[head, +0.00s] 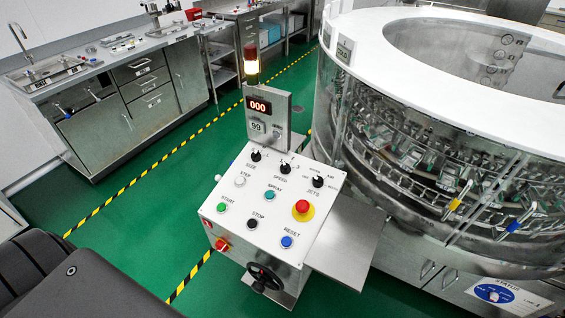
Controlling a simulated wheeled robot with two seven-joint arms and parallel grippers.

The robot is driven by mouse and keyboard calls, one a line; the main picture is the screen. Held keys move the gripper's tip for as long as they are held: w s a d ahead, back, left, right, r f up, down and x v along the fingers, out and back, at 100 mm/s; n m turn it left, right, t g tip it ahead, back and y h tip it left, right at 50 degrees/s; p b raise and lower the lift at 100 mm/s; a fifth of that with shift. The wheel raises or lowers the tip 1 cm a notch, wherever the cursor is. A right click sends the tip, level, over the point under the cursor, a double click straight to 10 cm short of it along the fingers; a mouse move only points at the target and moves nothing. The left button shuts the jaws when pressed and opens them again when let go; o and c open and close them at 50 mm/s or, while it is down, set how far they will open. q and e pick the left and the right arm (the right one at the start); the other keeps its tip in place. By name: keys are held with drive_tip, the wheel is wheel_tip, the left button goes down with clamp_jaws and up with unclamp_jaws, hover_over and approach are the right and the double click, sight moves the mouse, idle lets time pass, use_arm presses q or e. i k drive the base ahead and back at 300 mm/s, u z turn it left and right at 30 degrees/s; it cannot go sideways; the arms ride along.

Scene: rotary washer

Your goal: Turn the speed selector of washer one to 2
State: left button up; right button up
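A white control panel (300,222) stands on a pedestal beside the rotary washer (420,150). The black speed selector (285,168) is the middle one of three knobs along its top edge, with the label SPEED below it. Its pointer and scale marks are too small to read. The side selector (256,155) is to its left and the jets selector (317,182) to its right. A red display (260,106) above the panel reads 000, and a plate (257,126) below it seems to read 99. Neither gripper is in view.
Below the knobs are several coloured buttons and a red emergency stop (302,207) on yellow. A black handwheel (264,278) is on the pedestal's front. A lit signal tower (251,64) rises behind. A steel sink counter (105,80) stands left. Green floor is clear between.

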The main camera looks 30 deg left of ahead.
sight(285, 168)
drive_tip(key=u, duration=0.9)
